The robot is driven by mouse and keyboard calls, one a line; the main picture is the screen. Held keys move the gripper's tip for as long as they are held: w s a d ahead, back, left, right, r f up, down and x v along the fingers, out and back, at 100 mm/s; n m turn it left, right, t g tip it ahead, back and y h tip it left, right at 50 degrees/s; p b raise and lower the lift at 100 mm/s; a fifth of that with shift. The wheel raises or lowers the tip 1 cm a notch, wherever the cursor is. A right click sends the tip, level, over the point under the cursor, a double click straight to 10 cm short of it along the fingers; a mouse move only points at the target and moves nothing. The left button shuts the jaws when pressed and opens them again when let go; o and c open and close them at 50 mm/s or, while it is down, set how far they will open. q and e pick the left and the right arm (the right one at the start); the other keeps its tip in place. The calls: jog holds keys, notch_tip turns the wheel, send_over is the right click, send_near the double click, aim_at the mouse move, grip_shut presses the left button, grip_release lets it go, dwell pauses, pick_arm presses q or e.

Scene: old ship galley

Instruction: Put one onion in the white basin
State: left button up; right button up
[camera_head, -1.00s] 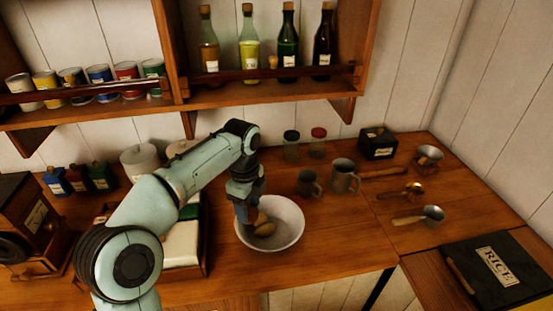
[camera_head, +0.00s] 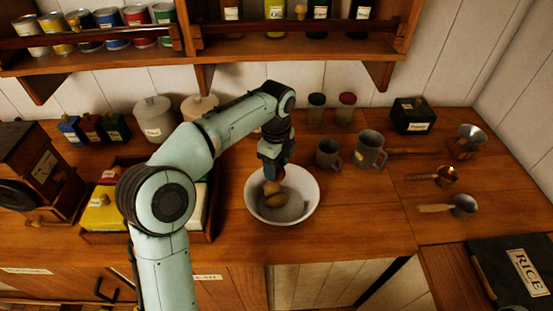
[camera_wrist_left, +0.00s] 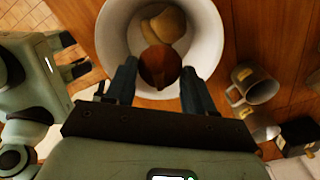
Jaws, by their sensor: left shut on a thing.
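The white basin (camera_head: 308,212) stands on the wooden counter and fills the top of the left wrist view (camera_wrist_left: 205,45). Tan, potato-like lumps (camera_head: 275,197) lie in it; they also show in the left wrist view (camera_wrist_left: 170,22). My left gripper (camera_head: 274,172) is over the basin, toward its back left. It is shut on a reddish-brown onion (camera_wrist_left: 160,67), held between the fingertips above the lumps. In the head view the onion is mostly hidden by the fingers. My right gripper (camera_wrist_left: 80,55) shows only in the left wrist view, apart from the basin, fingers spread and empty.
Two grey mugs (camera_head: 370,150) stand right of the basin, with jars (camera_head: 346,109) behind. A divided wooden crate (camera_head: 105,238) is left of the basin, partly behind my left arm. A shelf (camera_head: 300,45) overhangs the back.

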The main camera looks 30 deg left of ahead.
pick_arm(q)
jog(key=shift+s+f, duration=0.15)
jog(key=shift+f, duration=0.3)
pick_arm(e)
jog(key=shift+s+f, duration=0.4)
jog(key=shift+w, duration=0.1)
pick_arm(q)
jog(key=o, duration=1.2)
jog(key=shift+w, duration=0.25)
jog(key=shift+c, duration=0.2)
jog(key=shift+s, duration=0.1)
notch_tip(320, 180, up, 14)
jog(key=p, duration=0.2)
jog(key=shift+f, duration=0.25)
pick_arm(e)
jog(key=shift+t, duration=0.3)
jog(key=w+r, duration=0.3)
jog(key=w, duration=0.1)
jog(key=shift+r, duration=0.35)
